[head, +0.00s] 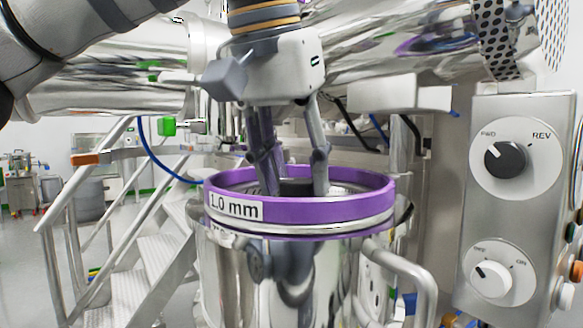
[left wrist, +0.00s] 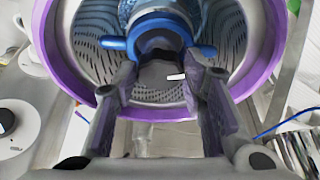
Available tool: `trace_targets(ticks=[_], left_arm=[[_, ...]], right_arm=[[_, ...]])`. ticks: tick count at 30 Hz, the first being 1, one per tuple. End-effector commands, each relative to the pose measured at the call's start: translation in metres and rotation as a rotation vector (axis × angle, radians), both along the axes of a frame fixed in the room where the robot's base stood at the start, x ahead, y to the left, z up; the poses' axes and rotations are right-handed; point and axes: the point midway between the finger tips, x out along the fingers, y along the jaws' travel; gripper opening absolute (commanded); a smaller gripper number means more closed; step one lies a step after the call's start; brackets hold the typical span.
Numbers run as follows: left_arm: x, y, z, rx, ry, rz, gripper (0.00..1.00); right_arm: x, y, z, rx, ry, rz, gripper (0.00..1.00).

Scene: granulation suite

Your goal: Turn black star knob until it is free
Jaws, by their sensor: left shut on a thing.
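The black star knob (head: 297,187) shows as a dark, low shape inside the purple-rimmed ring labelled "1.0 mm" (head: 330,211). My left gripper (head: 293,182) points down into the ring, with one finger on each side of the knob, shut on it. In the left wrist view the knob (left wrist: 160,74) is a dark grey piece with a small white mark, between the fingers of my left gripper (left wrist: 161,82). Its lobes are partly hidden by the fingers. A blue part with side arms (left wrist: 163,40) lies right beside it over the perforated screen (left wrist: 90,45). My right gripper is not in view.
A control panel (head: 478,220) with a black FWD/REV dial (head: 505,159) and a white dial (head: 492,279) stands at the right. A curved metal handle (head: 415,280) juts out by the vessel. Metal stairs (head: 150,262) stand at the left; large steel pipes cross behind my arm.

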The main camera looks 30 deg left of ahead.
Motion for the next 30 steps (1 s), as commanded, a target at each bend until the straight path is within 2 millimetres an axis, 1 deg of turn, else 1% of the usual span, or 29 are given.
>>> trace_targets(ticks=[30], left_arm=[[0.0063, -0.0092, 0.0005, 0.001, -0.002, 0.968, 0.1]], right_arm=[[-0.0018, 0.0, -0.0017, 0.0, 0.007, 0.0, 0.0]])
